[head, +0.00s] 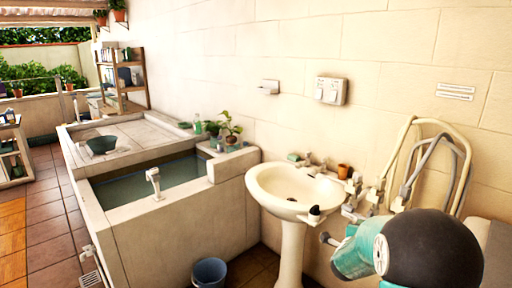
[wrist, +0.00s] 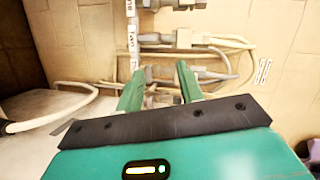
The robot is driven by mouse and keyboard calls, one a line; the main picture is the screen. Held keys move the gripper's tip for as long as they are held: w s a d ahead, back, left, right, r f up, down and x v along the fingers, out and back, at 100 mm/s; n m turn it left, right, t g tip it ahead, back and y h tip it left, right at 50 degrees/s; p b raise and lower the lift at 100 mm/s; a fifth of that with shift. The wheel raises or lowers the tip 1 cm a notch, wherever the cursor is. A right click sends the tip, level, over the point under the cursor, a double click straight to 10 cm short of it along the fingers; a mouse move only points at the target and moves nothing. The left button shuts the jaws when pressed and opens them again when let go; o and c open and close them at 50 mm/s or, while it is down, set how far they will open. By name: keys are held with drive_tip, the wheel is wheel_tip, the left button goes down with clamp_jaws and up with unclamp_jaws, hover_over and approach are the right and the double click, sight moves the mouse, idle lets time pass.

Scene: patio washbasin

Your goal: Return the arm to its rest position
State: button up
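My gripper (wrist: 158,73) shows in the wrist view with its two green fingers apart and nothing between them. Beyond the fingertips are grey and cream pipes and hoses (wrist: 185,40) against the tiled wall. In the head view, part of my teal and black arm fills the lower right corner, in front of the wall and to the right of the washbasin (head: 265,186). My fingers cannot be made out in the head view.
Looped hoses (head: 460,150) hang on the wall close behind my arm. A small brown cup (head: 343,170) and a dark object (head: 315,213) are on the basin. A stone water tank (head: 170,235) stands left, with a blue bucket (head: 209,272) on the floor beside it.

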drive_tip(key=s+a+r+n+g+y, duration=0.2)
drive_tip(key=s+a+r+n+y, duration=0.6)
drive_tip(key=s+a+r+n, duration=0.5)
drive_tip(key=s+a+n+g, duration=0.1)
drive_tip(key=s+n+g, duration=0.1)
drive_tip(key=s, duration=0.6)
drive_tip(key=s+a+f+n+g, duration=0.1)
drive_tip(key=s+n, duration=0.3)
drive_tip(key=s, duration=0.4)
drive_tip(key=s+a+f+n+g, duration=0.1)
drive_tip(key=s+a+n+g, duration=0.1)
drive_tip(key=s, duration=0.6)
drive_tip(key=shift+a+f+n+g+y, duration=0.25)
drive_tip(key=shift+a+n+g+y, duration=0.05)
drive_tip(key=shift+a+n, duration=0.45)
drive_tip(key=shift+s, duration=0.15)
